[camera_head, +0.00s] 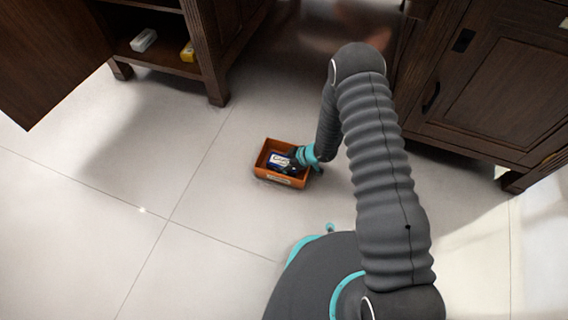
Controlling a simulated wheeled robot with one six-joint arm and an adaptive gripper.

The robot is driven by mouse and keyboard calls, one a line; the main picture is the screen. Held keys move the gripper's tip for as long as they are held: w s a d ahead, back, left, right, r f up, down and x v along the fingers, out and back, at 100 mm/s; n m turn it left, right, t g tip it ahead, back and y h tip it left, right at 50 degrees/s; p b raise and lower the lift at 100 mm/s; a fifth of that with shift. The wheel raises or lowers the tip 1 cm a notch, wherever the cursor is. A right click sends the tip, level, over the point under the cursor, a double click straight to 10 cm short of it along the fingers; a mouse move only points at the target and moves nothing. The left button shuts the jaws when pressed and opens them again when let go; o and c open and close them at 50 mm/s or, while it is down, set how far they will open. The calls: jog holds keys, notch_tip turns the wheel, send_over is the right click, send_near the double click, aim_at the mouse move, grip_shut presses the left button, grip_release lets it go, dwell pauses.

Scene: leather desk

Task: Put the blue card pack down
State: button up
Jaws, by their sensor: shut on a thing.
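The blue card pack (279,160) is a small blue box with a white label. It is inside an orange-brown open box (279,180) that stands on the floor. My gripper (292,160) reaches into the box from the right and is shut on the pack's right side. My gripper's fingers are small and dark here, and they hide part of the pack. I cannot tell whether the pack touches the bottom of the box.
A dark wooden desk stands at the back, with an open compartment at left holding a white box (144,40) and a yellow box (188,52). A closed cabinet door (495,85) is at right. The tiled floor (130,190) left of the orange-brown box is clear.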

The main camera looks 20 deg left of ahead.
jog(key=shift+f, duration=0.2)
jog(key=o, duration=1.3)
jog(key=shift+r, duration=0.1)
jog(key=shift+o, duration=0.2)
jog(key=shift+d+r, duration=0.2)
jog(key=shift+r, duration=0.25)
jog(key=p+v, duration=0.2)
jog(key=v, duration=0.9)
jog(key=shift+d, duration=0.15)
